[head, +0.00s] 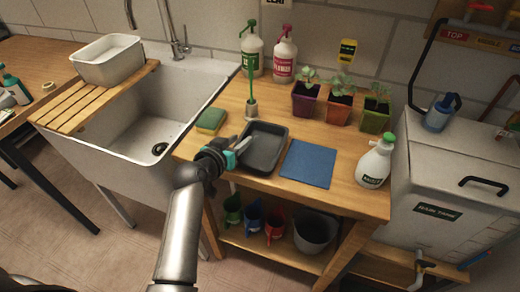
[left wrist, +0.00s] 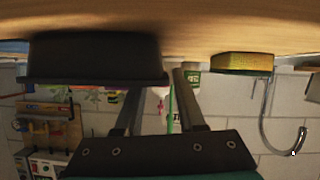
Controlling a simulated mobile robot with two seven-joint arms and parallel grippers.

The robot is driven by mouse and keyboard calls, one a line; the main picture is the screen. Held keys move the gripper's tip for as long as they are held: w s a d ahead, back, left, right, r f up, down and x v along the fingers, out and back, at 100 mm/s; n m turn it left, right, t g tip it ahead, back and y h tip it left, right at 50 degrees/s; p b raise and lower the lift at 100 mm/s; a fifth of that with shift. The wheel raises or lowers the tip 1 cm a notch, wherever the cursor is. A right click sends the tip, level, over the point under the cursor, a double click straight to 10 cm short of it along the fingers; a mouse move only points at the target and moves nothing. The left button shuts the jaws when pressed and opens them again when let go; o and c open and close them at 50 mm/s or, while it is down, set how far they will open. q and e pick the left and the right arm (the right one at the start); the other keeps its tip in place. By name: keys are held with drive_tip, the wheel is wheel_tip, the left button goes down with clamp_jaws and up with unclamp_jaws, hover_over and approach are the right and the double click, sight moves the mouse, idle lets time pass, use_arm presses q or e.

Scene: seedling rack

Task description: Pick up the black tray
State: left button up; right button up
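The black tray (head: 266,157) lies on the wooden bench, between a sponge and a blue mat. In the left wrist view, which looks upside down, its dark side (left wrist: 95,60) fills the upper left. My left gripper (head: 241,143) is at the tray's left edge, with a fingertip showing against the tray's inside. In the left wrist view the two fingers (left wrist: 160,95) stand apart, one overlapping the tray's side and the other just right of its end. Whether either finger touches the tray, I cannot tell. My right gripper is not in view.
The yellow-green sponge (head: 211,120) lies left of the tray and the blue mat (head: 308,164) right of it. A small holder (head: 252,109) with a green stick stands behind. Potted seedlings (head: 340,108) stand at the back, a spray bottle (head: 375,164) at right, the sink (head: 150,135) at left.

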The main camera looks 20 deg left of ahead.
sight(241, 138)
use_arm(q)
drive_tip(key=shift+b+x, duration=0.4)
drive_tip(key=shift+x, duration=1.3)
drive_tip(key=shift+a, duration=0.15)
clamp_jaws()
